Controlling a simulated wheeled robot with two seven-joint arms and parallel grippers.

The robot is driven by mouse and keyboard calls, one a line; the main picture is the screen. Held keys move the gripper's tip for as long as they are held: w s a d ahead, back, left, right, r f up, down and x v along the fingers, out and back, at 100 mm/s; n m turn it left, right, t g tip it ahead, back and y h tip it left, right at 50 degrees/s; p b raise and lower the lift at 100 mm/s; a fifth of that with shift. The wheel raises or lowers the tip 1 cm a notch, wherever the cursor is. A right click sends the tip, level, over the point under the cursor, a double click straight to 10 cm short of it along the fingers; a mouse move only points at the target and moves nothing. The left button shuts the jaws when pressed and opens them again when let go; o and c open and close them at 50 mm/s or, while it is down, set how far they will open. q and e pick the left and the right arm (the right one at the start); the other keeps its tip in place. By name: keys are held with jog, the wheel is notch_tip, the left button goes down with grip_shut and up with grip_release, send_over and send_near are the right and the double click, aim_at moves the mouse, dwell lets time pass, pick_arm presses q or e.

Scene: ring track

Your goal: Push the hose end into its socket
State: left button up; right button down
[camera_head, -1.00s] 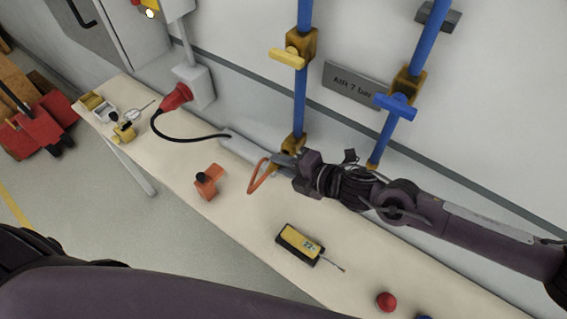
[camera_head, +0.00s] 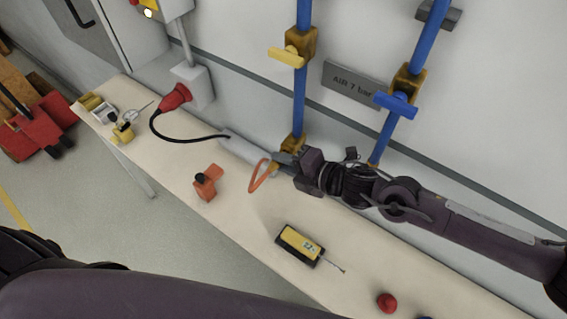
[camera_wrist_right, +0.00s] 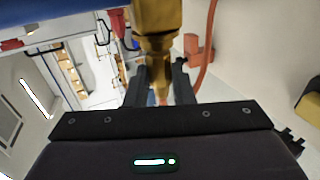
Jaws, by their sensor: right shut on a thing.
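My right gripper (camera_head: 281,159) is shut on the hose end at the foot of the left blue pipe. The orange hose (camera_head: 257,177) hangs in a loop beside the fingers. The brass socket (camera_head: 293,143) on that pipe's lower end is just above the fingers. In the right wrist view the brass hose end (camera_wrist_right: 157,68) is between the two fingers, in line with a wider brass body (camera_wrist_right: 156,18) above it. They look touching or very close; I cannot tell how deep the hose end sits. My left gripper is out of view.
Left and right blue pipes carry a yellow valve handle (camera_head: 287,57) and a blue one (camera_head: 395,104). The bench (camera_head: 240,215) holds an orange clamp-like item (camera_head: 205,187), a yellow meter (camera_head: 299,243), a red ball-shaped piece (camera_head: 387,302) and a red plug (camera_head: 176,96) with black cable.

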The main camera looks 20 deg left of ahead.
jog(key=shift+w+d, duration=0.15)
jog(key=shift+w, duration=0.2)
jog(key=c, duration=1.2)
grip_release()
jog(key=shift+o, duration=0.2)
jog(key=shift+s, duration=0.15)
